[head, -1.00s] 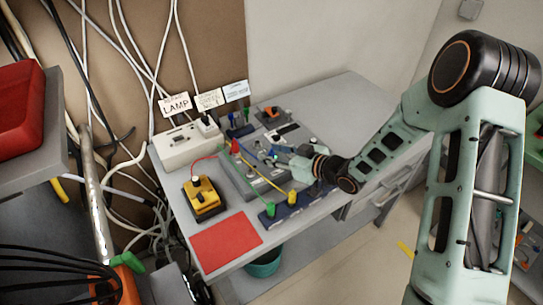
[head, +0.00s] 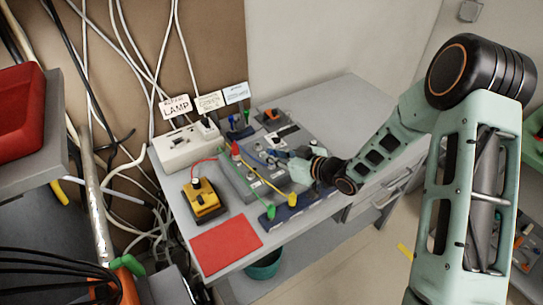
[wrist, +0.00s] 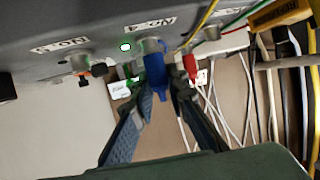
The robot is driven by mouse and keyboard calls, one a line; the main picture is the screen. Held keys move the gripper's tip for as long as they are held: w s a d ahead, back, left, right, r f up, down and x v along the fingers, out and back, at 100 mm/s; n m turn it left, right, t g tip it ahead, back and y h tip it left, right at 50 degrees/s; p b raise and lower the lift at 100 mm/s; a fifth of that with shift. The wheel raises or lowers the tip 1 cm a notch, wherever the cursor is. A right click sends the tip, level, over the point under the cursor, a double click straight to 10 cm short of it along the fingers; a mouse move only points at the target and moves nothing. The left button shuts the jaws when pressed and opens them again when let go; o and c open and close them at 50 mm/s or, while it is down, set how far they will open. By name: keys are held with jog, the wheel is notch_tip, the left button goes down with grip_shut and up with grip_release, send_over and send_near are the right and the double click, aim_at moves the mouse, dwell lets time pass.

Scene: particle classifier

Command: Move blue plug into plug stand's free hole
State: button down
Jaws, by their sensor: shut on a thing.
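The blue plug (wrist: 155,72) is in the middle of the wrist view, with its top at a grey socket on the panel beside a lit green lamp. My gripper (wrist: 161,95) is shut on it, one finger on each side. Whether the plug is seated or just clear of the socket cannot be told. In the head view my gripper (head: 283,162) is at the grey panel box (head: 262,188), and the plug is hard to make out. The dark blue plug stand (head: 300,207) lies in front, with a green plug and a yellow plug at it. Its free hole cannot be made out.
A red plug (wrist: 190,66) sits close to my right finger in the wrist view, and cables run nearby. A yellow box (head: 205,200), a red mat (head: 226,246) and a white power strip (head: 184,146) are on the table. The table's right rear is clear.

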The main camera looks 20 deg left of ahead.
jog(key=shift+r, duration=0.45)
notch_tip(320, 180, up, 2)
jog(key=shift+r, duration=0.15)
jog(key=s+d+r+p, duration=0.1)
jog(key=s+d+r, duration=0.8)
jog(key=d, duration=0.1)
jog(key=shift+d+r, duration=0.4)
